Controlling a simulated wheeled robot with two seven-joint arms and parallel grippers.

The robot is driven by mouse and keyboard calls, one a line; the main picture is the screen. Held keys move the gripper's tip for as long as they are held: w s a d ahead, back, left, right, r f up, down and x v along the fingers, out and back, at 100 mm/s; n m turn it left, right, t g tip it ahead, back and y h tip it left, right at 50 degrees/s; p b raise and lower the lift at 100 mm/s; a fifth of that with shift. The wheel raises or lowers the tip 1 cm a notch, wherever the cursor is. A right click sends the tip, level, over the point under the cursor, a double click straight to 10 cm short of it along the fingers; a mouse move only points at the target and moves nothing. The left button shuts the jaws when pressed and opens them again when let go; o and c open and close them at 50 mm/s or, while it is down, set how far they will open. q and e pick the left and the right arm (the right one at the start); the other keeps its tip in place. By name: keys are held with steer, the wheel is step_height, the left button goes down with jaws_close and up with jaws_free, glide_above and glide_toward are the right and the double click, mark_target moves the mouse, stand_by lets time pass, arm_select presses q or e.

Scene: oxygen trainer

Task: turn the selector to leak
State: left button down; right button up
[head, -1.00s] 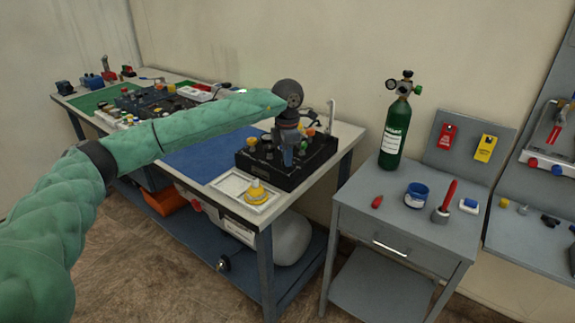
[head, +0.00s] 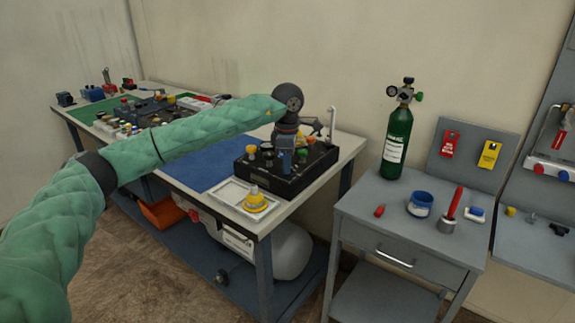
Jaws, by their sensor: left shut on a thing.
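The black trainer box (head: 290,183) stands at the right end of the long workbench, with several coloured knobs on its top. My left gripper (head: 286,168) points down onto the top of this box, at the end of my green-sleeved arm. It is shut on a small part there, which the gripper mostly hides. I cannot tell the selector's pointer position or read any leak marking at this size. My right gripper is not in view.
A white tray (head: 228,196) with a yellow knob-like piece (head: 255,200) lies in front of the box. A blue mat (head: 196,160) is left of it. A green oxygen cylinder (head: 397,140) stands on the grey side cabinet (head: 375,222) to the right.

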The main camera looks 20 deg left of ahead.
arm_select(q)
steer(key=c, duration=1.5)
jaws_free()
steer(key=shift+a, duration=0.1)
steer(key=shift+r, duration=0.1)
